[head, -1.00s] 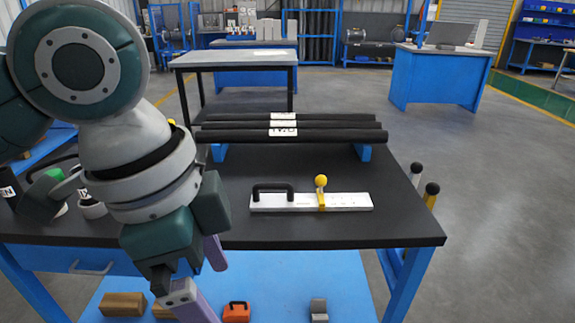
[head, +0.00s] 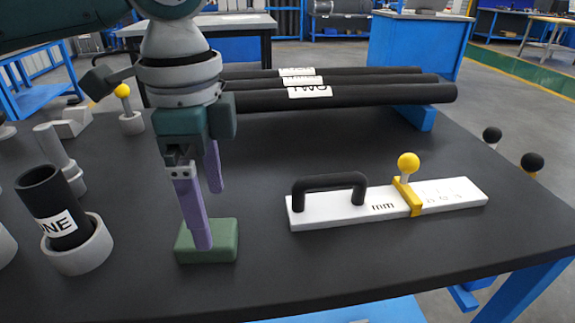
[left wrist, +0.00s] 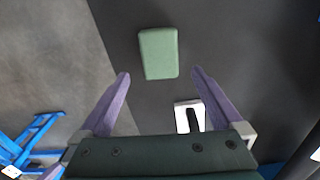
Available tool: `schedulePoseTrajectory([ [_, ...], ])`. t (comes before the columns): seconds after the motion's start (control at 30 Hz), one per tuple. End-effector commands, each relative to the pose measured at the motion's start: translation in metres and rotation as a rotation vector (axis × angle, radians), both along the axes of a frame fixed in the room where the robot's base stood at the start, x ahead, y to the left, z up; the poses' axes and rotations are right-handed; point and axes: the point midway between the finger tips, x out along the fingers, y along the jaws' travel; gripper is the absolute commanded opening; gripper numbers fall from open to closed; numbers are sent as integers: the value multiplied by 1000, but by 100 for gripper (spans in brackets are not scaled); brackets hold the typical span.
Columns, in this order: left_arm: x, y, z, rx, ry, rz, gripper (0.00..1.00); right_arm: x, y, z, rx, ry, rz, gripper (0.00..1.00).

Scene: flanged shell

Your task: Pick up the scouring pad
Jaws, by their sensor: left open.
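The scouring pad is a green block (head: 222,246) lying flat on the black tabletop, left of the white scale. My left gripper (head: 210,216) points down, open and empty; its near purple finger overlaps the pad in the head view and hides part of it. In the left wrist view the pad (left wrist: 158,53) lies just beyond the fingertips of the open gripper (left wrist: 160,73), roughly centred between the two fingers. Nothing is between the fingers. I cannot tell whether the near finger touches the pad. My right gripper is not in view.
A white scale (head: 450,196) with a black handle and yellow slider lies to the right. A black cup marked ONE (head: 45,195) stands in a grey ring at the left. Black bars (head: 370,95) lie across the back. The table's front edge (head: 330,302) is near the pad.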

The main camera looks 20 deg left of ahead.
Motion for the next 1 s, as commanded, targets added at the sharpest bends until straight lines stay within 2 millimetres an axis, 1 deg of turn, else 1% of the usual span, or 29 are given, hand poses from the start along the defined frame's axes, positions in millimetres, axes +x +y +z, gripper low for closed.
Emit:
schedulePoseTrajectory([
  [0.17,-3,2,-20,1,3,0,100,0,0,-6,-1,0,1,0],
  [0.3,-5,5,-44,2,2,0,100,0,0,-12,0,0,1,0],
  [0.4,-4,4,-54,1,0,0,100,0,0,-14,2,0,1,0],
  [0.5,-4,4,-57,1,0,-1,100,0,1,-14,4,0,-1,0],
  [0.67,-4,4,-56,1,0,-1,100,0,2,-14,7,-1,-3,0],
  [0.77,-4,4,-56,1,0,-1,91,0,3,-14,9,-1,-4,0],
  [1.0,-4,4,-56,1,0,-1,64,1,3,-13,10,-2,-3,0],
])
